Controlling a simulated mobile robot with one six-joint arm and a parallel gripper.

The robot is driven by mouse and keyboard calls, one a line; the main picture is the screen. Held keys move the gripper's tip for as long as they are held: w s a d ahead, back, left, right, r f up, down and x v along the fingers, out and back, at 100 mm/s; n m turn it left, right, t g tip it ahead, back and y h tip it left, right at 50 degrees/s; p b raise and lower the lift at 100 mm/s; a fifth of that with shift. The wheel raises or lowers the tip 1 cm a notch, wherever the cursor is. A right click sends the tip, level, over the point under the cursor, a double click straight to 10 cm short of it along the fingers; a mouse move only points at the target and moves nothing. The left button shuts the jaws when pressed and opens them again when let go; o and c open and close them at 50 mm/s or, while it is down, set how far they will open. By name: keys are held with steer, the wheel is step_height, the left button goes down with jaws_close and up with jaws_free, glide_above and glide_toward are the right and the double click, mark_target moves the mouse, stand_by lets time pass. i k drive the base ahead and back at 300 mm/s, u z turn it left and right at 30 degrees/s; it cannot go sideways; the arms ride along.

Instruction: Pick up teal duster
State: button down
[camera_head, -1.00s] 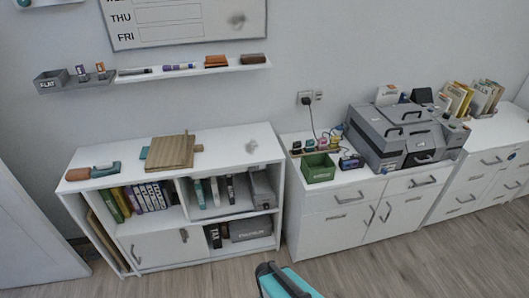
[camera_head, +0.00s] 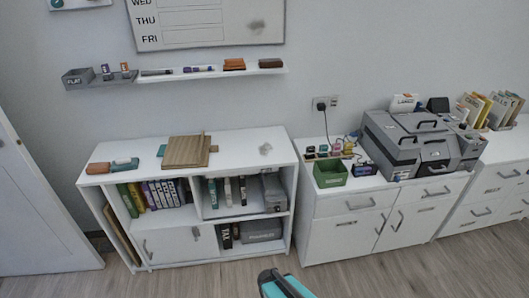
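A teal duster (camera_head: 124,164) lies on top of the white shelf desk, near its left end. It is small in view and sits just right of an orange-brown block (camera_head: 98,168). Another small teal piece (camera_head: 161,150) shows at the left edge of a wooden board (camera_head: 186,151); I cannot tell what it is. A teal and black part of my own arm shows at the bottom edge, well below and right of the duster. My gripper's fingers are not visible.
The white shelf desk (camera_head: 235,137) has books and boxes below, with free room on its top right. A wall ledge (camera_head: 210,73) above holds several small items. A cabinet to the right bears a green bin (camera_head: 330,173) and a grey machine (camera_head: 395,140). Floor in front is clear.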

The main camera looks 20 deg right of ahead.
mark_target(123, 164)
steer(key=u, duration=0.05)
steer(key=i, duration=0.95)
steer(key=z, duration=0.8)
steer(key=k, duration=0.15)
steer(key=u, duration=2.65)
